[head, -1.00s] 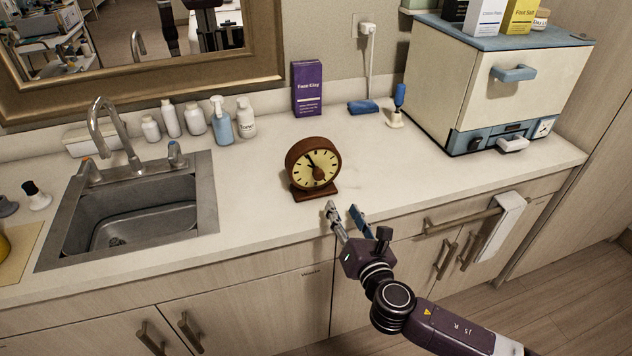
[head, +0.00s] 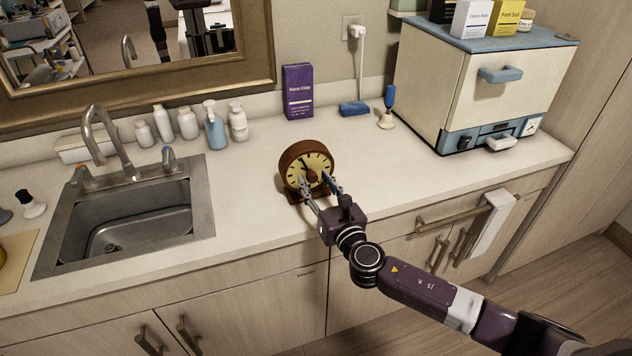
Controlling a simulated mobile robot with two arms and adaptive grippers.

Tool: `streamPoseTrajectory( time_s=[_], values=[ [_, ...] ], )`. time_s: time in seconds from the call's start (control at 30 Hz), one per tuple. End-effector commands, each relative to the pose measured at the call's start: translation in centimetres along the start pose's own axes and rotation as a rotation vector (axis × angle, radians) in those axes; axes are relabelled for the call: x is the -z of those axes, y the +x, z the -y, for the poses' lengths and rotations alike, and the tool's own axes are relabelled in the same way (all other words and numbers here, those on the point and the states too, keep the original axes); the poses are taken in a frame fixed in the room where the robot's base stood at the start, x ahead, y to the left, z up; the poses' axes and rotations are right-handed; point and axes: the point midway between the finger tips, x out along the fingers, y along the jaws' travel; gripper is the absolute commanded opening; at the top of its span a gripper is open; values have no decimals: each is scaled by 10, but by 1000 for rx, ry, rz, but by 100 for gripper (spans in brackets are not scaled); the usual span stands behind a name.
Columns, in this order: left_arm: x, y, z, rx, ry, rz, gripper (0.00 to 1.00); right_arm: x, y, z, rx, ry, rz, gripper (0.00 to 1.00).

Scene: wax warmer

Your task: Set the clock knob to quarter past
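The round brown clock (head: 293,160) with a cream dial stands upright on its base on the counter, facing me. A dark hand on its dial points to the upper left. A brown knob (head: 311,177) sits near the middle of the dial, partly hidden. My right gripper (head: 314,181) is right in front of the dial, its two fingers spread apart, one on either side of the knob. I cannot tell whether the fingers touch it. My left gripper is not in view.
The sink (head: 130,220) with its faucet is to the left. Several bottles (head: 188,124) and a purple box (head: 298,92) stand along the wall behind. A cream and blue cabinet (head: 480,90) stands at the right. The counter (head: 390,165) right of the clock is clear.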

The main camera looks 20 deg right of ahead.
Motion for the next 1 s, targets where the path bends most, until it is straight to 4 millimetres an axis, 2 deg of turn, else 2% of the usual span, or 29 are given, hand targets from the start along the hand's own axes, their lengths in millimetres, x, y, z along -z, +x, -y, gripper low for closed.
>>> streamPoseTrajectory(
  time_s=[0.23,0.57,1.0],
  values=[
    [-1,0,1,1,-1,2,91,0,0,0,0,1,0,36],
    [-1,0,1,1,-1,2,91,0,0,0,0,0,0,0],
    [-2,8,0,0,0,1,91,2,0,1,1,86,5,0]
  ],
)
